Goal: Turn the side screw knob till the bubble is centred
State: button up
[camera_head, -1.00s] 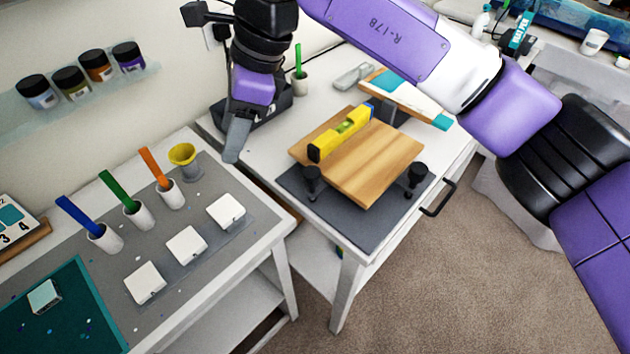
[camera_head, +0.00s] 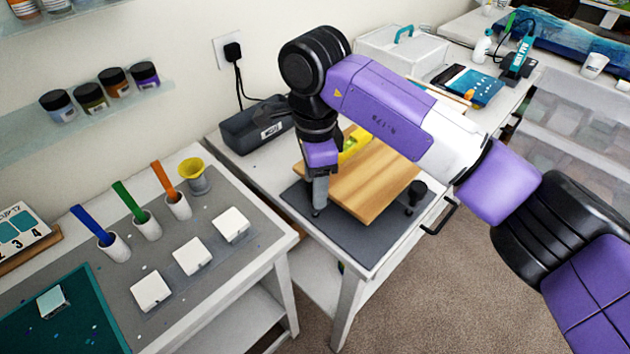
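The wooden board (camera_head: 372,185) lies on a dark grey base mat on the white table. A yellow spirit level (camera_head: 356,142) lies on the board, partly hidden by my arm; its bubble cannot be read. One black screw knob (camera_head: 417,190) stands at the board's right front corner. My gripper (camera_head: 320,208) points down at the board's left front corner, where the other black knob is hidden behind or between its fingers. I cannot tell whether the fingers touch or grip that knob.
A dark box (camera_head: 258,125) stands behind my gripper. A drawer handle (camera_head: 440,216) juts from the table's right side.

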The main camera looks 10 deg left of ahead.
jog(key=shift+f, duration=0.3)
grip_shut()
